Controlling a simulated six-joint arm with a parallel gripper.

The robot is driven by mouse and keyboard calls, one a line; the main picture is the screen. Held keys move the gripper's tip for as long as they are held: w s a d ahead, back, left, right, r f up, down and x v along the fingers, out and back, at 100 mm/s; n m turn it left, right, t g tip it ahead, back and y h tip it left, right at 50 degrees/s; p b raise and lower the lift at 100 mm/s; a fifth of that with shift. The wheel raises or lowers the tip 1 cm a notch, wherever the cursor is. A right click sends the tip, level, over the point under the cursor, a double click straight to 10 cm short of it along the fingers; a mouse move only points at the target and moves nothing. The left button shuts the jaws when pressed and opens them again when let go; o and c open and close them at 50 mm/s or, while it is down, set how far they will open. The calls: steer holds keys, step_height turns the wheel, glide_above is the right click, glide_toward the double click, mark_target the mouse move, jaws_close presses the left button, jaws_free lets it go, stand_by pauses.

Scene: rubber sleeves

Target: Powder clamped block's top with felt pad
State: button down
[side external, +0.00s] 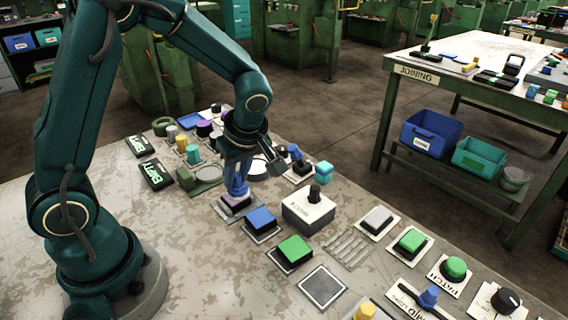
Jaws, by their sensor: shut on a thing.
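My gripper (238,172) points down near the middle of the bench, shut on a blue knob-like handle (238,188). Right below the handle is a dark purple pad or block (237,203) on a pale plate. I cannot tell whether this purple part belongs to the held thing or lies under it, nor whether they touch. A blue block (260,219) and a green block (295,249) sit on plates to the lower right. I cannot tell for sure which thing is the clamped block or the felt pad.
A white box with a black knob (308,209) stands close to the right of my gripper. Behind are yellow and grey cylinders, a blue tray (194,121) and a teal stack (323,172). Bare bench (190,250) is free at front left.

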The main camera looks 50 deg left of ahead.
steer(key=shift+s, duration=2)
steer(key=shift+w, duration=2.95)
steer(key=shift+w+r, duration=0.15)
steer(key=shift+r, duration=0.05)
step_height(320, 180, up, 8)
steer(key=shift+f, duration=0.2)
